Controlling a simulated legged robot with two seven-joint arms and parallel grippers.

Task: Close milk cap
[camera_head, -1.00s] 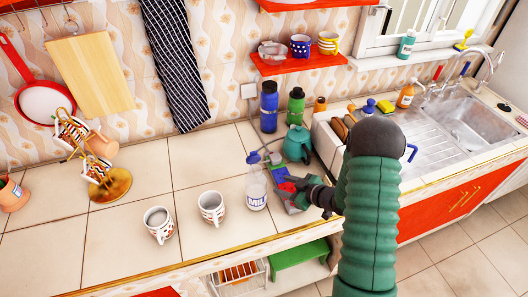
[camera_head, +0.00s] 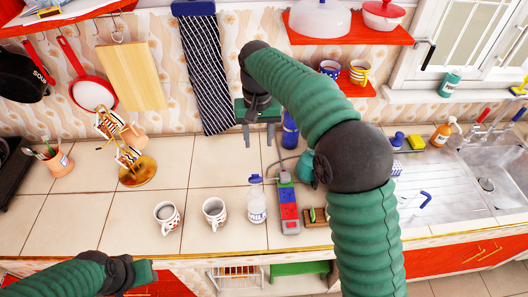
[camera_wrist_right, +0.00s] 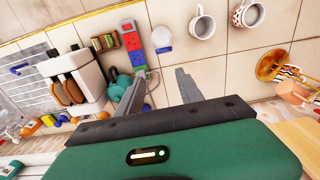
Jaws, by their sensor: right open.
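The milk bottle (camera_head: 257,208) stands upright on the tiled counter, clear-white with a "MILK" label. In the right wrist view the bottle (camera_wrist_right: 162,40) is seen from above, beyond the fingers. My right gripper (camera_head: 259,143) is raised behind and above the bottle, its two fingers apart, pointing down and empty. It also shows in the right wrist view (camera_wrist_right: 158,82). My left gripper (camera_head: 145,274) is low at the front left, far from the bottle; its fingers are not clear.
Two patterned mugs (camera_head: 214,213) stand left of the bottle. A red and blue power strip (camera_head: 289,205) lies close to its right. A blue bottle (camera_head: 290,130) stands behind. A gold mug stand (camera_head: 136,170) is at left. The counter between stand and mugs is clear.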

